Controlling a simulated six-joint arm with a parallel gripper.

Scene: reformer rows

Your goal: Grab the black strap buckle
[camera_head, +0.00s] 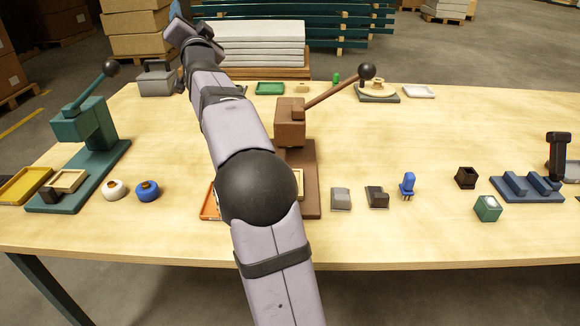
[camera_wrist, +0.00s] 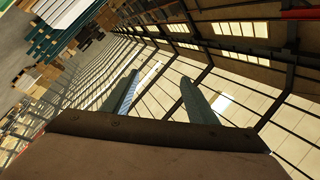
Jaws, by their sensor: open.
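A small dark, black-looking piece (camera_head: 376,196) lies on the table right of the brown lever press; it may be the black strap buckle, but it is too small to be sure. Another small black piece (camera_head: 48,195) sits at the front of the green press on the left. My gripper (camera_wrist: 160,76) is open, with two bluish fingers apart and nothing between them. It points away from the table toward the hall's roof and windows. In the head view my arm reaches over the table to the back left, far from both dark pieces.
The table (camera_head: 430,135) is clear behind the small pieces.

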